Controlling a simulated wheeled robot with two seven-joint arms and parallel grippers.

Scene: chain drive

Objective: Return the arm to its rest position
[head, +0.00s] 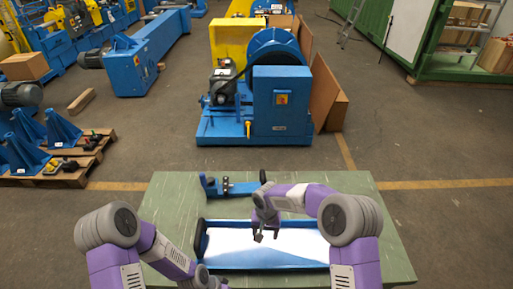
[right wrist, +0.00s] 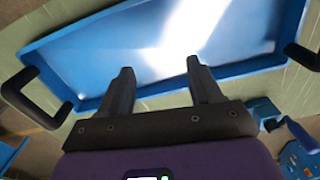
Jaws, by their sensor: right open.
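My right gripper (head: 263,236) is over the blue tray (head: 270,265) on the green table. In the right wrist view its two dark fingers (right wrist: 162,85) are spread, with nothing between them. The tray (right wrist: 100,50) lies beyond the fingers, its floor shining white in the middle and a black handle (right wrist: 20,95) at its left end. My left arm comes in at the lower left of the head view, low by the tray's left end. Its gripper (head: 212,284) is small and partly cut off at the bottom edge, so its fingers are unclear.
A blue fixture (head: 230,188) with dark parts stands on the table (head: 165,205) behind the tray. Blue parts (right wrist: 265,112) also show at the right wrist view's lower right. Bare table lies right of the tray. A blue and yellow machine (head: 255,135) stands on the floor beyond.

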